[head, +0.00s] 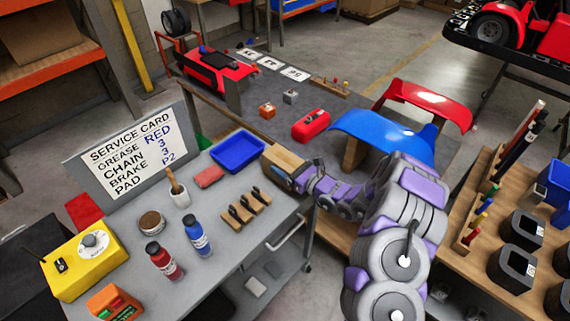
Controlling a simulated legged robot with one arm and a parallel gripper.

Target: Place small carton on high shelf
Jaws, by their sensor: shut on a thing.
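A small brown carton (283,159) is at the end of my arm, above the right edge of the grey bench near the blue tray. My gripper (299,175) is shut on the carton. The fingers are small and partly hidden by my arm, which comes in from the lower right. An orange-edged shelf rack (50,68) stands at the upper left, with a large brown box on one level. Its top is cut off by the frame, so I cannot tell which level is the high shelf.
The grey bench (225,222) holds a service card (128,150), a blue tray (238,152), red and blue bottles, a cup and a yellow box (84,262). A dark table (290,118) with kart parts stands behind. A wooden rack (490,215) is right. Open floor shows at the back.

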